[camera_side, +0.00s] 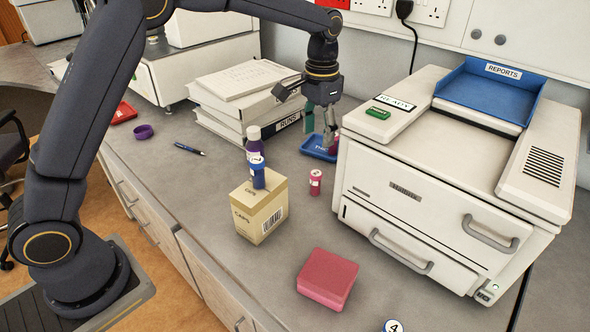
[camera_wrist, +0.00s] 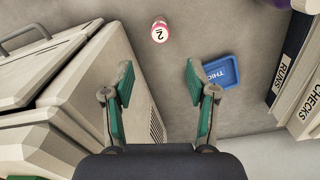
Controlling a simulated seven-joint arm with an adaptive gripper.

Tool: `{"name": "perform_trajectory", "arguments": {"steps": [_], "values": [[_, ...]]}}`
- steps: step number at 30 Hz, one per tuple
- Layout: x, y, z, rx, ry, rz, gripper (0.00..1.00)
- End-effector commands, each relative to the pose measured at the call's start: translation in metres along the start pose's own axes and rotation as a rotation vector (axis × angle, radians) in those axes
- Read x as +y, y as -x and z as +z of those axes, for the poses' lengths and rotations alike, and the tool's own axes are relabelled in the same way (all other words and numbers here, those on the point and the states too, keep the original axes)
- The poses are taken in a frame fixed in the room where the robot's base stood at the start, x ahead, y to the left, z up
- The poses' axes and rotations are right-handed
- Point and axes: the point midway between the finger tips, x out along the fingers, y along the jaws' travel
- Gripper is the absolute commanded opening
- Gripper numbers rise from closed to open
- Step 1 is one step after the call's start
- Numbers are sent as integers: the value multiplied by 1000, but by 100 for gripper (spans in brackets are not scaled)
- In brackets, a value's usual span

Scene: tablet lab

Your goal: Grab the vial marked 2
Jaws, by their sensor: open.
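The vial marked 2 (camera_wrist: 160,32) is small and pink-red with a white label. It is at the top middle of the wrist view, beyond my fingertips and between their lines. A small pink vial (camera_side: 315,182) on the counter, in front of the blue tray, appears to be the same one; its number is too small to read in the side view. My gripper (camera_side: 321,125) is open and empty, above the counter by the blue tray (camera_side: 312,146). Its teal-padded fingers (camera_wrist: 158,75) are spread wide in the wrist view, apart from the vial.
The white printer (camera_side: 400,190) stands close on the right. A purple bottle (camera_side: 256,160) stands on a caps box (camera_side: 262,215) left of the vial. Stacked boxes (camera_side: 245,100) stand behind. A pink block (camera_side: 327,278) and a round top marked 4 (camera_side: 393,326) are in front.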

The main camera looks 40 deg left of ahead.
Motion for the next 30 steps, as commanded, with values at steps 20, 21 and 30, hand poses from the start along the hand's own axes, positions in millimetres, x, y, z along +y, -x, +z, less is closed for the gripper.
{"name": "perform_trajectory", "arguments": {"steps": [20, 21, 30], "values": [[0, -110, 2, -3, 1, 0, 58], [0, -118, 2, -4, 0, 0, 58], [0, -144, 2, 1, 0, 0, 58]]}}
